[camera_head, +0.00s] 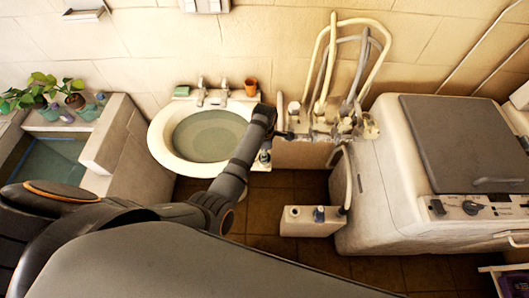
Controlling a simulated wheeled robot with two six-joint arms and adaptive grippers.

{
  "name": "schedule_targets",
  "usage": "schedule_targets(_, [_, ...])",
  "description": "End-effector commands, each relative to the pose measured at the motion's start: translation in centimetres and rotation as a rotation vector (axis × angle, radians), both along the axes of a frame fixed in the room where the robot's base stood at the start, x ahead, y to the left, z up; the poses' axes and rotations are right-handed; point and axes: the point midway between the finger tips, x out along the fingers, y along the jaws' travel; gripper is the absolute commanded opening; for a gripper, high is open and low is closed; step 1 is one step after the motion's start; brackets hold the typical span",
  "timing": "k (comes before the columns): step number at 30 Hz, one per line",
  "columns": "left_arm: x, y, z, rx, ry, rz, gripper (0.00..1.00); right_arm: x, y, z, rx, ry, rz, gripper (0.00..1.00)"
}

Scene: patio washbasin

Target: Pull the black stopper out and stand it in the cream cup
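The round cream washbasin (163,150) stands against the wall and holds greenish water (208,136). I cannot make out a black stopper; any drain under the water is not visible. I cannot identify a cream cup for certain. My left arm comes in from the left and crosses the basin's right edge. My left gripper (287,135) is small and dark at the arm's far end, right of the basin, near the pipes. Whether its fingers are open or shut is too small to tell. My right gripper is not in view.
An orange cup (250,86) stands behind the basin beside the taps (212,91). Hoses (325,65) rise along the wall. A washing machine (400,205) stands at right, with a white box (310,228) left of it. Potted plants (72,93) stand at left.

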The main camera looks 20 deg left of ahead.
Motion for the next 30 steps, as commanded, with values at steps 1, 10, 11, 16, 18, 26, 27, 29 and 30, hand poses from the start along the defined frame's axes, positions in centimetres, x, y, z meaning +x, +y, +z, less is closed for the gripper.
schedule_targets(1, [0.0,0.0,-0.1,0.000,0.000,0.000,0.06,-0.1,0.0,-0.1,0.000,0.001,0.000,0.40])
schedule_targets(10, [0.0,0.0,-0.8,0.000,0.000,0.000,0.06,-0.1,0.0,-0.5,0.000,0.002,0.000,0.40])
schedule_targets(11, [0.0,0.0,-0.8,0.000,0.000,0.000,0.06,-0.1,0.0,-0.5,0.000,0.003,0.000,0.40])
schedule_targets(16, [0.0,0.0,-1.0,0.000,0.000,0.000,0.39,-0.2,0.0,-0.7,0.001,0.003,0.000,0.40])
schedule_targets(18, [0.0,0.0,-1.0,0.000,0.000,0.000,0.46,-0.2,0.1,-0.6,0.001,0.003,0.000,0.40])
schedule_targets(26, [0.0,0.0,-1.0,0.000,0.000,0.000,0.46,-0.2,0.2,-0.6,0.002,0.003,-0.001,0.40])
schedule_targets(27, [0.0,0.0,-0.8,0.000,0.000,0.000,0.46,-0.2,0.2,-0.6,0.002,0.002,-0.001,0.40])
schedule_targets(29, [0.0,0.0,-0.4,-0.001,-0.001,0.000,0.46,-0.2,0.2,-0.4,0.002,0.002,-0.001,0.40])
schedule_targets(30, [0.1,0.0,0.0,0.000,-0.002,0.000,0.46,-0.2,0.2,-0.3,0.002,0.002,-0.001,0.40])
